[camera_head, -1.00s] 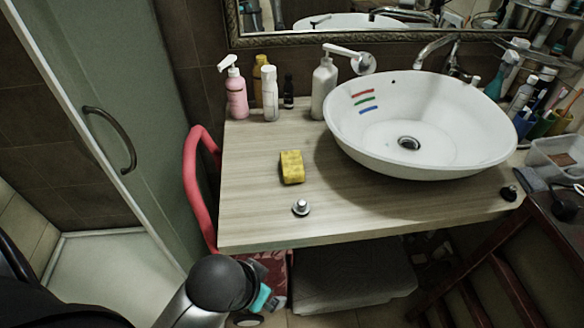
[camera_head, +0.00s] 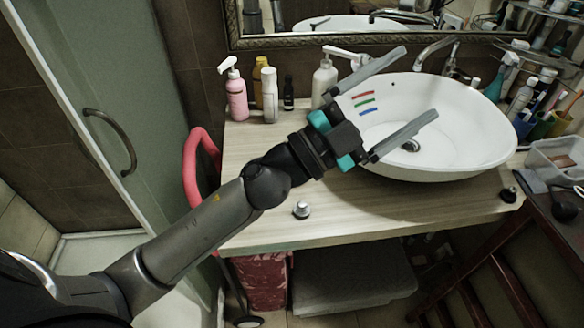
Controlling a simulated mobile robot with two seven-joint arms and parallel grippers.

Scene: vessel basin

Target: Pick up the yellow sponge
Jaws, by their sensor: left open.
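The yellow sponge is hidden in the head view now, behind my left arm over the wooden counter (camera_head: 385,212). My left gripper (camera_head: 420,82) reaches in from the lower left above the counter. Its two grey fingers are spread wide and empty, and they overlap the left part of the white basin (camera_head: 455,140) in the picture. Its height above the basin is hard to tell. My right gripper is not in view.
A pink pump bottle (camera_head: 236,95), a white bottle (camera_head: 270,95) and a white pump bottle (camera_head: 324,80) stand along the back wall. A small metal stopper (camera_head: 301,210) sits near the front edge. A mirror (camera_head: 340,22) hangs behind.

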